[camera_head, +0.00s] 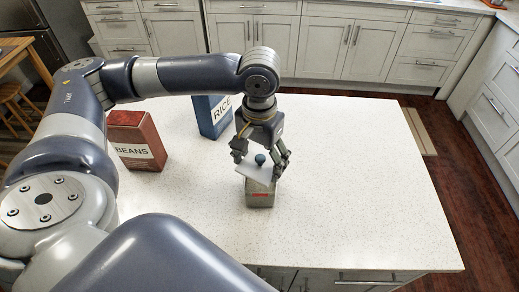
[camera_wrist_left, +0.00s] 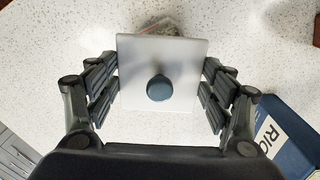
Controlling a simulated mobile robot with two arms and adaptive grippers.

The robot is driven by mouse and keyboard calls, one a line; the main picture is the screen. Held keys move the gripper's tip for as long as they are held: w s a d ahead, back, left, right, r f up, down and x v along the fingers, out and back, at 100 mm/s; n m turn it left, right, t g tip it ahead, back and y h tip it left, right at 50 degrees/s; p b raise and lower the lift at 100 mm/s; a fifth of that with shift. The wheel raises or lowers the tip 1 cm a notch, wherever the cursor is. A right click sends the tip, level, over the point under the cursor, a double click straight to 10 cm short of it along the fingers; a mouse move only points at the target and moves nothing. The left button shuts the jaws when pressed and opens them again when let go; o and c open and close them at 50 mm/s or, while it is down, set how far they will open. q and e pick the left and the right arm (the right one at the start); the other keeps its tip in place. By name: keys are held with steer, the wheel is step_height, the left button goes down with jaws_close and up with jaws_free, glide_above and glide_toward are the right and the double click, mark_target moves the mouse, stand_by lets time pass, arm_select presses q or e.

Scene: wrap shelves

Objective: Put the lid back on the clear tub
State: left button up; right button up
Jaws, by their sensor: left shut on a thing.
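A pale square lid (camera_head: 247,173) with a round dark blue knob (camera_head: 260,159) is held by my left gripper (camera_head: 258,166). In the left wrist view the lid (camera_wrist_left: 140,55) sits between the fingers, which close on its two side edges. The tub (camera_head: 258,197), greyish with a red mark, stands on the white counter just below the lid. In the head view the lid looks tilted over the tub's top; the lid and fingers hide the rim, so I cannot tell whether they touch. Only a bit of the tub (camera_wrist_left: 163,24) shows past the lid in the wrist view. My right gripper is not in view.
A red-brown BEANS box (camera_head: 137,141) stands on the left of the counter (camera_head: 360,180). A blue RICE box (camera_head: 212,116) stands behind and left of the tub, near my left gripper. The counter to the right of the tub is clear.

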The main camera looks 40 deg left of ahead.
arm_select(q)
steer(key=p, duration=0.2)
steer(key=shift+f+p, duration=0.15)
steer(key=shift+p, duration=0.15)
stand_by(2.0)
stand_by(0.3)
steer(key=o, duration=1.1)
step_height(320, 180, up, 5)
steer(key=p, duration=0.6)
steer(key=shift+p, duration=0.4)
steer(key=shift+r+p, duration=0.85)
steer(key=shift+r, duration=0.2)
